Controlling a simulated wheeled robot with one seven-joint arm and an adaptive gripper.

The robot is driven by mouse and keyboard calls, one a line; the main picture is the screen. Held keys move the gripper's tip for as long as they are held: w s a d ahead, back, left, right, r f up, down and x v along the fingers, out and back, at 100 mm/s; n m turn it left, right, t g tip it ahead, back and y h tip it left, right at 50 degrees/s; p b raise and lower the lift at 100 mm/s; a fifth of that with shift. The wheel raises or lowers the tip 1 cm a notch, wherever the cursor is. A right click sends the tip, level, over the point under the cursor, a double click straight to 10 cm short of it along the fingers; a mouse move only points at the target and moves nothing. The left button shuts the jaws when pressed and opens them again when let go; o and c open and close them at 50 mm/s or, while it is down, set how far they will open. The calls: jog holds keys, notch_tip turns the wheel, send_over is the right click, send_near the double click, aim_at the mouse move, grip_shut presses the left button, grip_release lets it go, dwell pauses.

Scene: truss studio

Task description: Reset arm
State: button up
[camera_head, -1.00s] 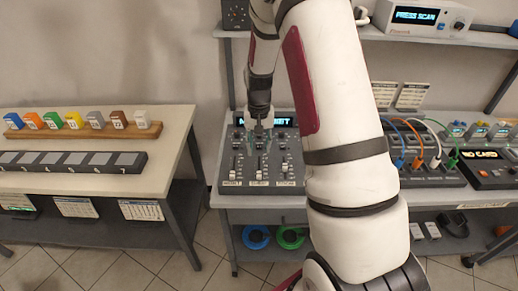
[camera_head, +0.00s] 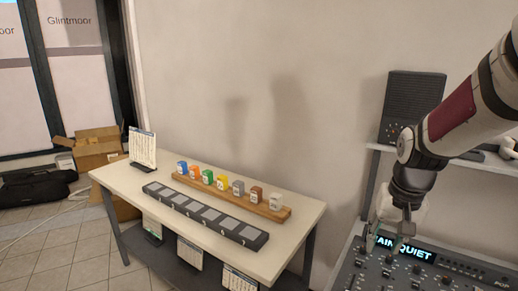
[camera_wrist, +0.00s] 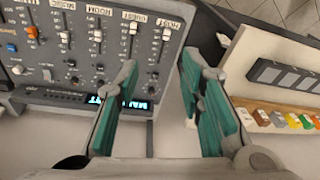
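My arm reaches in from the right edge of the head view. My gripper (camera_head: 385,243) hangs over the upper left part of the grey mixing console (camera_head: 352,278). In the wrist view, my gripper (camera_wrist: 165,105) shows two green-padded fingers spread apart with nothing between them. The console (camera_wrist: 118,68) fills the upper left there, with its sliders, knobs and lit display. Whether the fingertips touch the console cannot be told.
A cream table (camera_head: 310,212) on the left bears a wooden rack (camera_head: 284,213) of several coloured blocks and a dark strip of grey pads (camera_head: 260,240). A black speaker (camera_head: 413,95) stands on the shelf. Cardboard boxes (camera_head: 97,150) and a black bag (camera_head: 35,187) lie at far left.

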jog(key=s+a+r+n+t, duration=0.1)
jog(key=s+a+r, duration=0.3)
jog(key=s, duration=0.5)
jog(key=s+a+r+n+t, duration=0.2)
jog(key=s+a+r+n, duration=0.1)
jog(key=s+r, duration=0.4)
jog(key=s+a, duration=0.1)
jog(key=s, duration=0.2)
jog(key=shift+s+a+r, duration=0.2)
jog(key=shift+a, duration=0.15)
dwell(0.3)
